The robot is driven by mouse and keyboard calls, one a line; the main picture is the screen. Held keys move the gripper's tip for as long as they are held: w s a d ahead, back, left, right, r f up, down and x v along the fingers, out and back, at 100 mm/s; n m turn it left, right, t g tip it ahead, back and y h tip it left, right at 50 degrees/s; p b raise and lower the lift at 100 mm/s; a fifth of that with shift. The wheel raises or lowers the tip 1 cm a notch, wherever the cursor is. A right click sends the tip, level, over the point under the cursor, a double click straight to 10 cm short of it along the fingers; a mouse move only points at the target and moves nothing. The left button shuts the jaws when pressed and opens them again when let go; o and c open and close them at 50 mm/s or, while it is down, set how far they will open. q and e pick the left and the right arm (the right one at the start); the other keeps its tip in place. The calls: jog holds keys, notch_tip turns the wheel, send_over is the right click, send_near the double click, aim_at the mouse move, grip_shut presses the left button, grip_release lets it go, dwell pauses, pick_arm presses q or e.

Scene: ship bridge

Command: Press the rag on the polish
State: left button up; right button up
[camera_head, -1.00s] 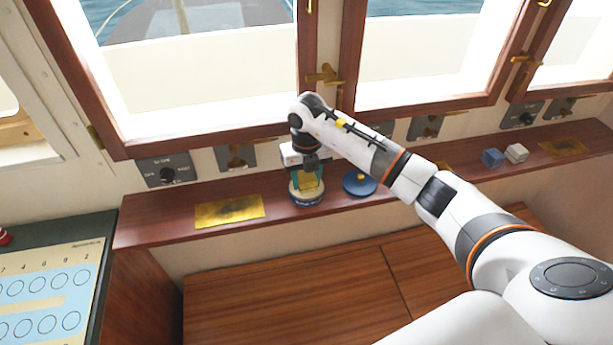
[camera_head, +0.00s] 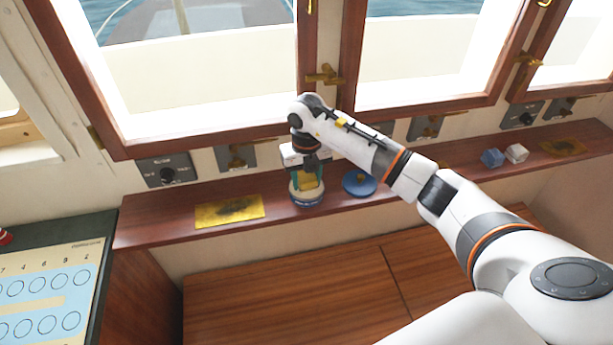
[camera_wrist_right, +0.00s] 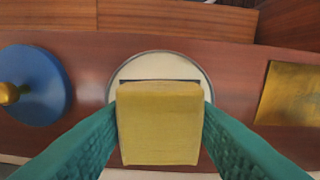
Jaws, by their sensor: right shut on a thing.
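The rag is a yellow folded pad (camera_wrist_right: 160,122); it also shows in the head view (camera_head: 309,183). My right gripper (camera_wrist_right: 160,130), with green ridged fingers, is shut on it from both sides; in the head view the gripper (camera_head: 307,176) points down at the shelf. The polish is a round tin (camera_head: 306,198) with a pale rim, which shows in the wrist view (camera_wrist_right: 158,60) right under the rag. The rag covers most of the tin's opening; I cannot tell whether it touches the polish inside. My left gripper is not in view.
A blue lid (camera_head: 359,183) with a brass knob lies right of the tin on the wooden shelf (camera_head: 160,222). A tarnished brass plate (camera_head: 229,212) lies left of it. A blue block (camera_head: 492,158) and a white block (camera_head: 516,153) stand farther right. Windows rise behind.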

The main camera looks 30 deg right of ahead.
aim_at(306, 176)
jog(key=shift+r+p, duration=2.2)
jog(key=shift+r, duration=1.25)
